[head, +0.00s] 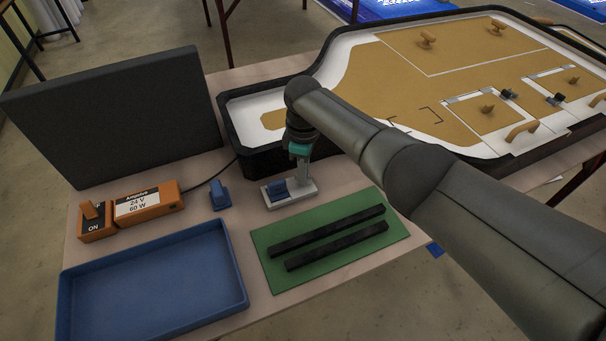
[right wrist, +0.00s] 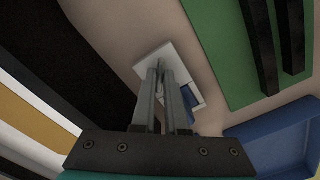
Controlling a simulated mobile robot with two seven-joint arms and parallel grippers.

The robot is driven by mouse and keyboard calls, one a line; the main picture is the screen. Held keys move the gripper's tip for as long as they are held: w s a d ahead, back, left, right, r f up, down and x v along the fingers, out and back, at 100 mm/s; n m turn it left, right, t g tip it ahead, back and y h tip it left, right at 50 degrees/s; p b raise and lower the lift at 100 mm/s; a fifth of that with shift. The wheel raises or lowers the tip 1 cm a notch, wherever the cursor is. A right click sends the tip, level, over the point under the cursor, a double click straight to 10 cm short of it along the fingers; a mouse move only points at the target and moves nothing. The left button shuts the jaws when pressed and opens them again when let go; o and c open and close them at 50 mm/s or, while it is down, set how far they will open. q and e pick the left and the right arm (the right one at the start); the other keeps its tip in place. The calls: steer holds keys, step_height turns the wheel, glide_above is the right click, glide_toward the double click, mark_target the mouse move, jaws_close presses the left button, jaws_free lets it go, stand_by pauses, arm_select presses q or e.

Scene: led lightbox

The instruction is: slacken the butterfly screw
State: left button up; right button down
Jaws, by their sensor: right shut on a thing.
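My right gripper (head: 303,175) reaches down from the right over a small light-grey fixture (head: 302,194) with a blue block (head: 277,190) on it. In the right wrist view the two fingers (right wrist: 161,72) are close together, with their tips over the pale fixture plate (right wrist: 150,57). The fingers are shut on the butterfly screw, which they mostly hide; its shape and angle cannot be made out. The blue block shows beside the fingers in the right wrist view (right wrist: 187,113). My left gripper is not in view.
A green mat (head: 370,246) with two black bars lies in front of the fixture. A blue tray (head: 243,290), a blue piece (head: 219,195) and an orange power supply (head: 146,202) are to the left. A large black-rimmed lightbox (head: 235,95) stands behind.

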steer(key=shift+d, duration=0.1)
steer(key=shift+n, duration=1.7)
steer(key=n, duration=0.3)
steer(key=shift+b, duration=0.4)
steer(key=c, duration=0.9)
jaws_free()
steer(key=shift+o, duration=0.2)
steer(key=shift+r, duration=0.1)
step_height(320, 180, up, 6)
steer(key=p, duration=0.6)
